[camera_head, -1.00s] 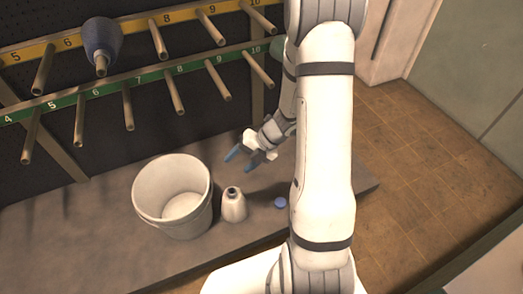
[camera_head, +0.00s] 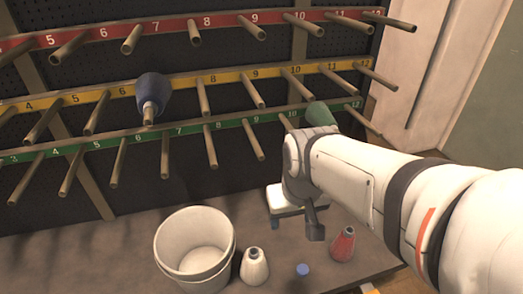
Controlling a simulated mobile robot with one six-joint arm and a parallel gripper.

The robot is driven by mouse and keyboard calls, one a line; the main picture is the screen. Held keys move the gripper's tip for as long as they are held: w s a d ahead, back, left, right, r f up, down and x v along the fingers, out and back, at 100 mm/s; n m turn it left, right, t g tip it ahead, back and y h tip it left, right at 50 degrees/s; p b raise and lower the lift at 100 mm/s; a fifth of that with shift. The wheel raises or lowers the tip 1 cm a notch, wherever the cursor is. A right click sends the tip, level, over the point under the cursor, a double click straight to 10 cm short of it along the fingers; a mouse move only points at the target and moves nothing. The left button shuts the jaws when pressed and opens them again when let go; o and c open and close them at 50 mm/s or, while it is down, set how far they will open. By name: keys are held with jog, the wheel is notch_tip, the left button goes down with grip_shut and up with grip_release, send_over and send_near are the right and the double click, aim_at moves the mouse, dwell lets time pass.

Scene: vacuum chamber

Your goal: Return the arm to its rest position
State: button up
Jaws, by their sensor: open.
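My arm (camera_head: 345,180) reaches in from the right edge, with its elbow or wrist end near the green rail. The arm's end stands above the grey bench (camera_head: 120,255), in front of the rack, and hides part of both.
A white bucket (camera_head: 163,250), a white cone-shaped spool (camera_head: 254,268), a blue disc (camera_head: 302,270) and a red spool (camera_head: 343,243) stand below the arm. A blue spool (camera_head: 153,88) and a green spool (camera_head: 319,114) are on rack pegs. Many pegs jut forward.

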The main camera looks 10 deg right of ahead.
notch_tip(320, 180, up, 8)
jog(key=p, duration=0.7)
jog(key=shift+s, duration=0.2)
dwell(3.6)
